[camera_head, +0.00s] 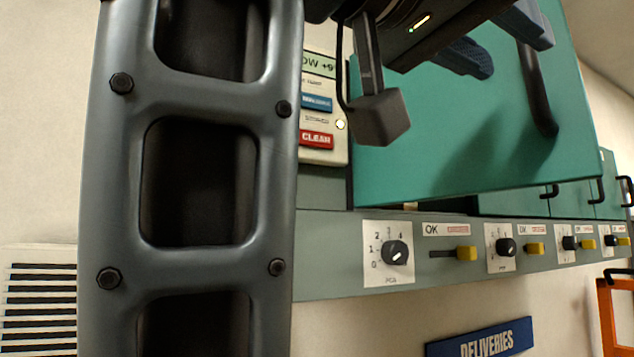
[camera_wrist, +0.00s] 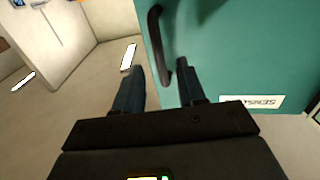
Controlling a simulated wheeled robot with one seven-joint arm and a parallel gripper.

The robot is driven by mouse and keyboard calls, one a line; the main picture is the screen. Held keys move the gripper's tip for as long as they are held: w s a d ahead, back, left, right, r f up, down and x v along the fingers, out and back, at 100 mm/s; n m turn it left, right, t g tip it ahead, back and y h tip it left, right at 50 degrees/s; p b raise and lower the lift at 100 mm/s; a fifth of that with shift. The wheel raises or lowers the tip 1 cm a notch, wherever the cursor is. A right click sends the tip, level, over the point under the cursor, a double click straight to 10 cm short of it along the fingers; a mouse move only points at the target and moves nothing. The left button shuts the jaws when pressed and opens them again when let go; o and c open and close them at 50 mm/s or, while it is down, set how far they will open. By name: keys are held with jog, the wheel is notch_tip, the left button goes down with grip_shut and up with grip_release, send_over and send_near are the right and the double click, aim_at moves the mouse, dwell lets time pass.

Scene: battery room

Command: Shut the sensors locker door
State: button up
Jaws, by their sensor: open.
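The sensors locker door (camera_head: 440,145) is a teal panel swung open, standing out from the locker row in the head view. It fills the right of the wrist view (camera_wrist: 235,50), where its white label (camera_wrist: 252,102) reads upside down. Its black bar handle (camera_head: 538,85) also shows in the wrist view (camera_wrist: 157,35). My gripper (camera_head: 515,55) is open and empty, close to the handle. In the wrist view, the handle's lower end lies between the fingertips (camera_wrist: 158,66), nearer the right finger. I cannot tell whether anything touches. The locker's inside is hidden.
Below the door runs a grey panel (camera_head: 340,265) with dials and yellow-ended sliders. More teal doors (camera_head: 575,200) with black handles are at the right. A blue deliveries sign (camera_head: 480,342) and an orange frame (camera_head: 612,315) are lower. My own arm blocks the left.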

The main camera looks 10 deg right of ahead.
aim_at(526, 61)
jog(key=shift+p+x, duration=0.4)
jog(key=shift+x, duration=1.55)
jog(key=shift+c, duration=0.4)
grip_shut()
